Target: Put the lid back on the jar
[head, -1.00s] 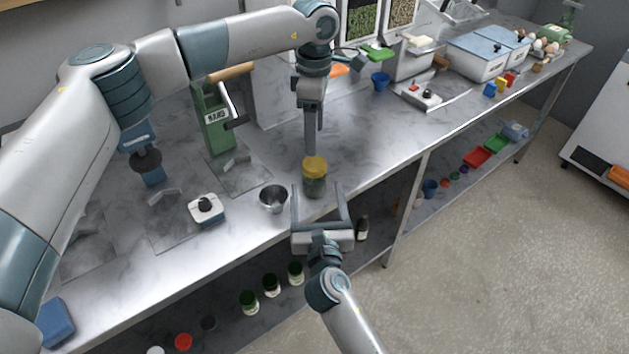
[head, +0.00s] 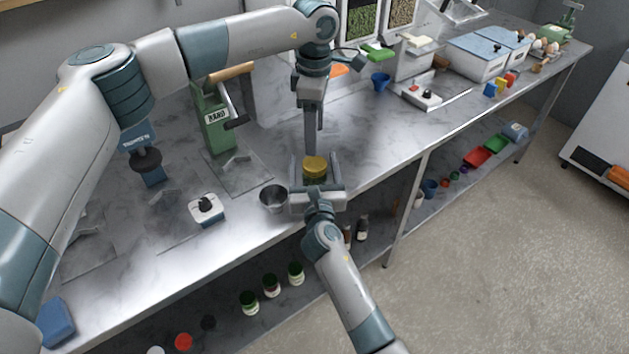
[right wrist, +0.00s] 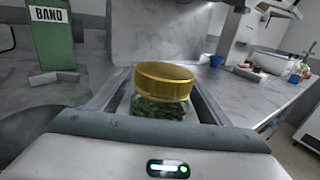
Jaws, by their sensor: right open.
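The jar (right wrist: 160,107) is clear with dark green contents and stands upright on the metal counter. Its gold-yellow lid (head: 315,166) sits at the jar's top; in the right wrist view the lid (right wrist: 165,80) looks slightly tilted, and I cannot tell whether it is seated. My right gripper (head: 314,172) is open, with one finger on each side of the jar, not closed on it. My left gripper (head: 313,130) points down from above, its tips close to the lid in the head view. I cannot tell whether its fingers are open or touch the lid.
A white box with a black knob (head: 206,209) and a green hand-cranked machine (head: 215,125) are farther left. Counter to the jar's right is clear up to the red-buttoned box (head: 422,96).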

